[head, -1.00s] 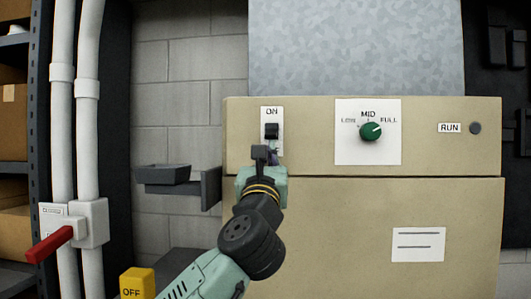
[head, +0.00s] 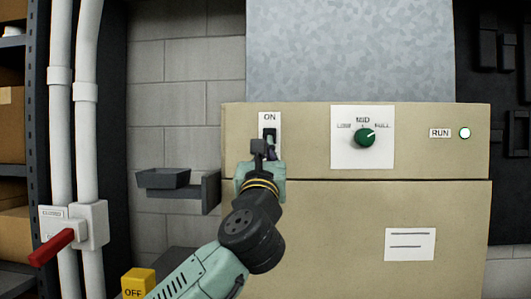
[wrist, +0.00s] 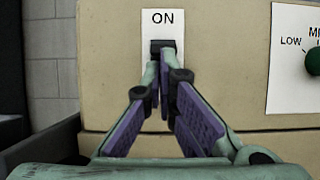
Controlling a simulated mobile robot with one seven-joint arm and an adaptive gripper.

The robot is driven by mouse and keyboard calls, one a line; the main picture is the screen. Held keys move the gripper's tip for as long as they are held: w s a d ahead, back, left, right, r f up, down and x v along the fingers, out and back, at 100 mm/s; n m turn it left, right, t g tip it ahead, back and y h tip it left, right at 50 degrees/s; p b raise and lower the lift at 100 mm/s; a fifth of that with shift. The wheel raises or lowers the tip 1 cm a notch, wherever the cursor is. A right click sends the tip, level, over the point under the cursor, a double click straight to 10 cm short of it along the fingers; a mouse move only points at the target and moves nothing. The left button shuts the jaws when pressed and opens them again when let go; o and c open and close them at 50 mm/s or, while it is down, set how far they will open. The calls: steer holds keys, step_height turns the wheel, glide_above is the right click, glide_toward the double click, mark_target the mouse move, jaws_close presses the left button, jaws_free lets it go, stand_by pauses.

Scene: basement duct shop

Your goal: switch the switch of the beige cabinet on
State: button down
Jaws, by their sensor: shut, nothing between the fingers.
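The beige cabinet (head: 350,230) fills the middle of the head view. Its switch (head: 269,134) sits on a white plate marked ON, at the upper left of the front; a green patch shows on it. The RUN lamp (head: 465,133) at the right is lit pale with a green rim. My gripper (head: 264,150) is in front of the lower part of the switch and hides it. In the wrist view my gripper (wrist: 162,52) has its fingertips together at the dark switch, just below the word ON. I cannot tell whether they touch it.
A green knob (head: 364,137) with LOW, MID and FULL is right of the switch. A dark tray (head: 163,179) on a bracket stands out left of the cabinet. A red lever (head: 51,247) is on the pipes, and a yellow OFF box (head: 138,282) is at lower left.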

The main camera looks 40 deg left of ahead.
steer(key=shift+s+d+r, duration=0.1)
steer(key=shift+s+r, duration=0.1)
steer(key=shift+r, duration=0.35)
steer(key=shift+s+f, duration=0.1)
stand_by(1.3)
